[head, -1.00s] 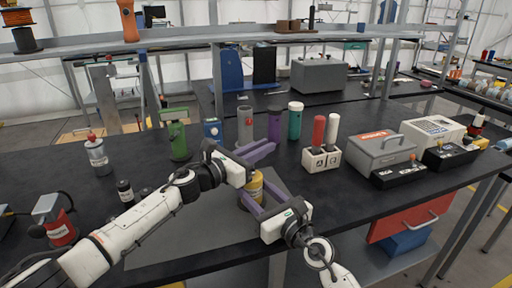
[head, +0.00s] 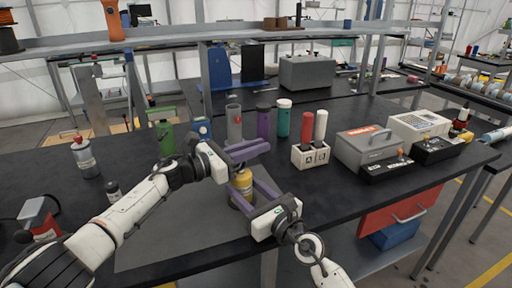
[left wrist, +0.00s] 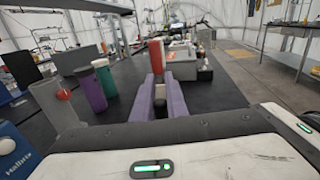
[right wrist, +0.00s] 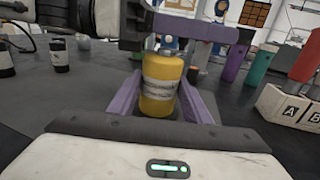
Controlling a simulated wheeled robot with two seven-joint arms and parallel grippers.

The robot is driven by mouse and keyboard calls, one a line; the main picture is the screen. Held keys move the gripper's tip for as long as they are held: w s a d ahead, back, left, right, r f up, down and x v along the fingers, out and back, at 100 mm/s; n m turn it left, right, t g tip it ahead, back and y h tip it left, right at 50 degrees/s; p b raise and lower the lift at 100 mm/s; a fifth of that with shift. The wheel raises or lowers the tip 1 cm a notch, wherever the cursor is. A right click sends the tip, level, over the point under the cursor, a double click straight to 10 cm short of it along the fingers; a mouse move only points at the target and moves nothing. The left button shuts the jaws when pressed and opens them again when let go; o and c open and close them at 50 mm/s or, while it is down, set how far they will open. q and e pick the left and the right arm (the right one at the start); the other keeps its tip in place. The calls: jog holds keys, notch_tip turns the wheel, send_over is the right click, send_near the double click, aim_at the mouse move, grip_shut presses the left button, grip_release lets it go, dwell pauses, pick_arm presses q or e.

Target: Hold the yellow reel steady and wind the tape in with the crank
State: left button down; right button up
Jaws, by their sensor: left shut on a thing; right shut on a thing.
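The yellow reel (head: 243,181) stands upright on the grey mat (head: 180,238), with a pale label. In the right wrist view the reel (right wrist: 160,85) sits between the purple fingers of my right gripper (right wrist: 166,103), which is shut on it. In the head view my right gripper (head: 250,191) reaches in from the lower right. My left gripper (head: 248,151) is above the reel, shut on a small dark knob (left wrist: 160,108), seemingly the crank's handle. Most of the crank is hidden by the fingers, and the tape cannot be made out.
Grey (head: 234,124), purple (head: 263,121) and teal (head: 283,118) cylinders stand behind the grippers. A white block (head: 310,156) holds red and white cylinders to the right, beside a grey toolbox (head: 362,147). The front mat is mostly clear.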

pick_arm(q)
jog(key=c, duration=1.7)
grip_release()
jog(key=shift+c, duration=0.2)
jog(key=v, duration=1.2)
jog(key=shift+s+r, duration=0.1)
